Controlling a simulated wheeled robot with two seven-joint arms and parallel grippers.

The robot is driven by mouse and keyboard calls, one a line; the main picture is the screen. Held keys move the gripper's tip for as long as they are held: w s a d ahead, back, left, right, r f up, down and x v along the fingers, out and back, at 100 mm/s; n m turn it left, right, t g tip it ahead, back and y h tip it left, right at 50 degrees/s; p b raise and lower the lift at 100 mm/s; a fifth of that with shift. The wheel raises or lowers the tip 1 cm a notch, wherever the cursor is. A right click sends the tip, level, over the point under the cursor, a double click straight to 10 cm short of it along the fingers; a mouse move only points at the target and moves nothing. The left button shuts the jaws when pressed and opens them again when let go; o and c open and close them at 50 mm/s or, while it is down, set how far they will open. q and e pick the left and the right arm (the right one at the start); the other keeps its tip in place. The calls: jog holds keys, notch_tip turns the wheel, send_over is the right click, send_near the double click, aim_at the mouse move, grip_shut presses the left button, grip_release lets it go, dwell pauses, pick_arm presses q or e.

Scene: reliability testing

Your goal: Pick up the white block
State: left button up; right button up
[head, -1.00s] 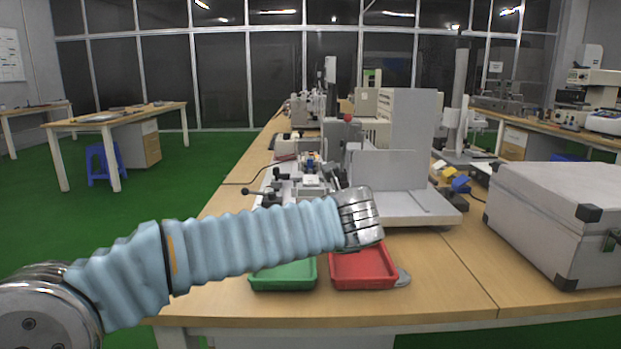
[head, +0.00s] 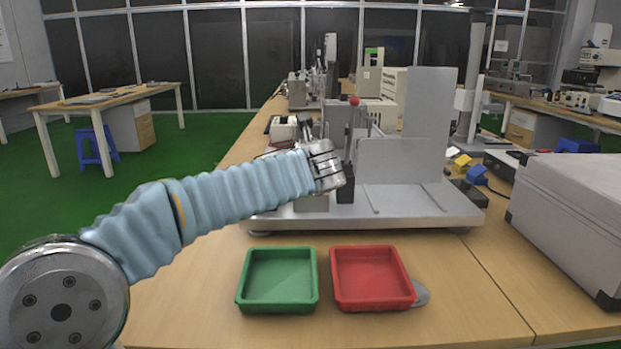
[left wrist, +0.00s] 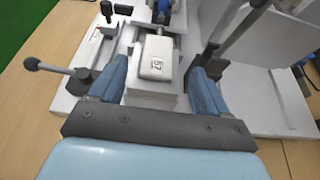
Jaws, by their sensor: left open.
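In the head view my left wrist (head: 325,166) is over the fixture, and the block and fingers are hidden there. My right gripper is in neither view.
The fixture's grey base plate (head: 420,205) carries upright panels and a red-knobbed lever (head: 354,101). A black-knobbed lever (left wrist: 50,67) is left of the block. A green tray (head: 278,280) and red tray (head: 372,278) stand in front. A grey case (head: 575,215) is at right.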

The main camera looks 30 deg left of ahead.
pick_arm(q)
jog(key=x, duration=0.5)
jog(key=shift+a+f, duration=0.15)
jog(key=shift+f, duration=0.1)
jog(key=shift+c, duration=0.4)
jog(key=shift+s, duration=0.1)
jog(key=c, duration=1)
